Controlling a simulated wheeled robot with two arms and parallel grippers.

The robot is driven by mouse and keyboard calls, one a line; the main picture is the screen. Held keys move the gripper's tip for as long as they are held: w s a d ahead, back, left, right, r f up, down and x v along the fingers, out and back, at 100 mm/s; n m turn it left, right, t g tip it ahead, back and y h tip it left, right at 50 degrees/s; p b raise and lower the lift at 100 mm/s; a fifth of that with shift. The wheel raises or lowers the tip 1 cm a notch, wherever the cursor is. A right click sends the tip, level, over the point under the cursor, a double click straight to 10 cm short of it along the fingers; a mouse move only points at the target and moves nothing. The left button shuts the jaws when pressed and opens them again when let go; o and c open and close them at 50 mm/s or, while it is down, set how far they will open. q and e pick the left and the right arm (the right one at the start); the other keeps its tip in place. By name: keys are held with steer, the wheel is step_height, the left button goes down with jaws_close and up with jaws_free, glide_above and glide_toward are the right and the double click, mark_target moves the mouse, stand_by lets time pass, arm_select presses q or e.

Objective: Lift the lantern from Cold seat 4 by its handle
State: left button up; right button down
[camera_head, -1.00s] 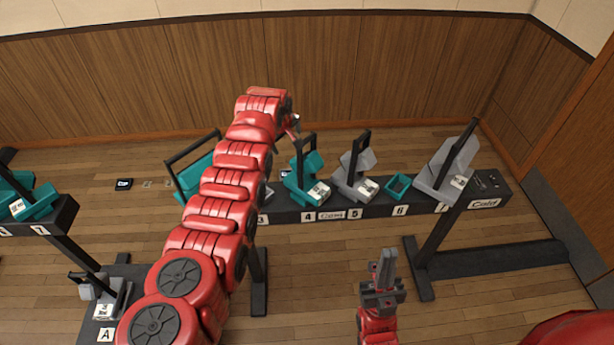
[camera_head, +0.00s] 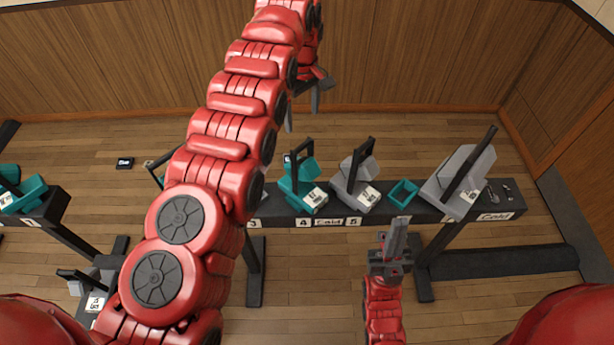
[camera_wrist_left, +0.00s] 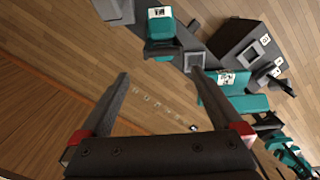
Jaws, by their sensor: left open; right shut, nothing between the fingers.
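The teal lantern (camera_head: 303,192) stands on Cold seat 4 of the dark bench, with its black handle (camera_head: 303,150) rising above it. My left gripper (camera_head: 303,119) is open and empty, above and beyond the lantern in the head view. Its two fingers also show spread apart in the left wrist view (camera_wrist_left: 160,78), with floor between them. A teal object with a white label (camera_wrist_left: 160,32) lies beyond the fingertips there; I cannot tell which lantern it is. My right gripper (camera_head: 397,225) is shut and empty, low in front of the bench.
A grey lantern (camera_head: 352,190) stands close by on seat 5. An open teal frame (camera_head: 403,192) and a larger grey lantern (camera_head: 459,180) sit further right on the bench. My left arm hides the bench's left part. The wood-panelled wall (camera_head: 410,60) is behind.

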arm_select(q)
steer(key=b, duration=0.7)
glide_toward(302, 161)
steer(key=shift+w+f, duration=0.1)
steer(key=shift+w, duration=0.05)
steer(key=shift+w+f, duration=0.1)
steer(key=shift+f, duration=0.25)
step_height(302, 161, down, 3)
steer(key=shift+f+p, duration=0.15)
steer(key=shift+p, duration=0.35)
steer(key=shift+s+f+p, duration=0.2)
steer(key=shift+f+p, duration=0.3)
step_height(302, 161, down, 3)
steer(key=shift+s+f+p, duration=0.1)
steer(key=shift+f+p, duration=0.1)
steer(key=shift+p, duration=0.5)
steer(key=shift+f, duration=0.4)
steer(key=shift+c, duration=0.3)
jaws_close()
